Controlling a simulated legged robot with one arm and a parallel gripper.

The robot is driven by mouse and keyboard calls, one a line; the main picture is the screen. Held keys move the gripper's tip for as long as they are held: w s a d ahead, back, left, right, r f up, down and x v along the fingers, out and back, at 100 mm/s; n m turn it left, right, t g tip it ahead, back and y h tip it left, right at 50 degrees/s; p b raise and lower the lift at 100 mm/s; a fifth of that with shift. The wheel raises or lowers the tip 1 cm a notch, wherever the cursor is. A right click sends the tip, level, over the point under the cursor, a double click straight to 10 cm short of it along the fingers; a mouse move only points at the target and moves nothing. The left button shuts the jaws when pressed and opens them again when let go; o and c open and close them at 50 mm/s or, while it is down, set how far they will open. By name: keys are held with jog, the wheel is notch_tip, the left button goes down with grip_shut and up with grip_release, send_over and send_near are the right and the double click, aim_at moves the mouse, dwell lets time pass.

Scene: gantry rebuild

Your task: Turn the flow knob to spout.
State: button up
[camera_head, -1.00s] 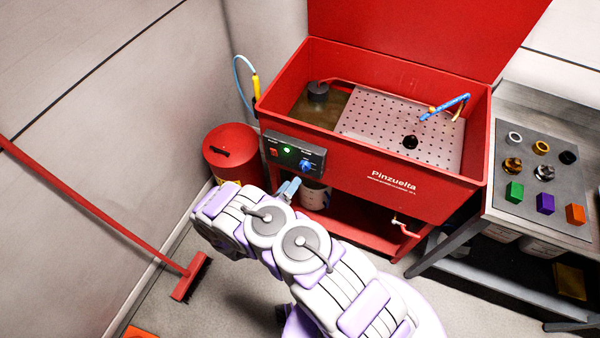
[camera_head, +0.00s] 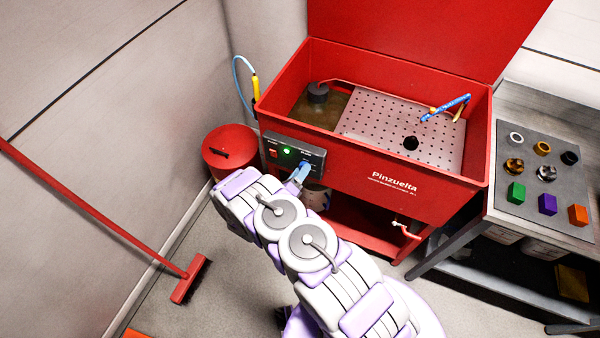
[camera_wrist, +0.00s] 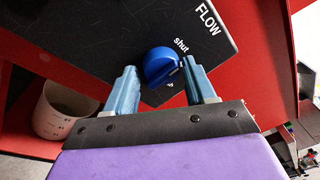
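The blue flow knob (camera_wrist: 160,66) sits on a black panel (camera_wrist: 100,35) beside the word FLOW. The word "shut" is at the knob's upper right; a second label below it is mostly hidden and unreadable. My gripper (camera_wrist: 158,68) is open, with one blue finger on each side of the knob. The right finger is very close to it; I cannot tell whether it touches. In the head view, my gripper (camera_head: 300,173) is at the right end of the control panel (camera_head: 286,142) on the red washer's front and largely covers the knob.
The red parts washer (camera_head: 400,190) holds a perforated tray, a blue spout (camera_head: 446,108) and a dark drain. A red bin (camera_head: 228,150) stands left of it. A bench (camera_head: 510,215) with several small parts is at right. A red broom (camera_head: 186,280) leans at left.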

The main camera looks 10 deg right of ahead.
jog(key=c, duration=0.7)
jog(key=shift+m, duration=0.3)
jog(key=m+y+b, duration=0.1)
jog(key=m+b, duration=0.1)
jog(key=m, duration=0.3)
jog(key=m+y+b, duration=0.1)
jog(key=m, duration=0.4)
jog(key=shift+s+r+b, duration=0.1)
jog(key=shift+b, duration=0.3)
jog(key=shift+m, duration=0.3)
jog(key=o, duration=1)
jog(key=shift+r, duration=0.1)
